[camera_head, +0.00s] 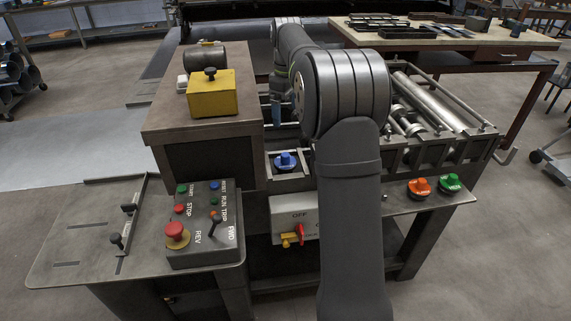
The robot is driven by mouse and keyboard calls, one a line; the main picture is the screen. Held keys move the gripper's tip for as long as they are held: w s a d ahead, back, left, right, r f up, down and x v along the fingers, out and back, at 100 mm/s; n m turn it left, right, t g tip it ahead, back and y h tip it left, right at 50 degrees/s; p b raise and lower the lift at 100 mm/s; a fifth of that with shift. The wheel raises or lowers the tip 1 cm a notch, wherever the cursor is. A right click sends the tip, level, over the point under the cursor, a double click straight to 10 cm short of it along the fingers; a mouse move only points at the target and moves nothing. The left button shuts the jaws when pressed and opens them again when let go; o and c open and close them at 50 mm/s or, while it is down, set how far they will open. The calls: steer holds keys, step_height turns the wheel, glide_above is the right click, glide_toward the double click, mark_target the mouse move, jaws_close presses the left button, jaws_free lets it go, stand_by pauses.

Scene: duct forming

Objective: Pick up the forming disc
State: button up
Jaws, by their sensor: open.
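No piece is plainly recognisable as the forming disc. Three small knobbed pieces on dark round bases could be discs: a blue one (285,161) in a square frame left of my arm, and an orange one (420,186) and a green one (450,183) on the right front ledge. My arm rises through the middle, bends at a large joint and reaches back. My gripper (277,112) seems to point down just left of that joint, beyond the blue piece. It is small and partly hidden, apart from all three pieces, with nothing visible held in it.
A control box (205,224) with buttons and a lever stands front left. A yellow block (211,94) with a black knob sits on the raised cabinet (160,121). A roller machine (437,105) lies right of my arm. An OFF switch box (293,214) hangs at the front.

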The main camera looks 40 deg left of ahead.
mark_target(285, 154)
step_height(285, 154, down, 17)
steer(key=shift+a+f, duration=0.15)
stand_by(0.5)
steer(key=shift+c, duration=0.4)
steer(key=c, duration=1.3)
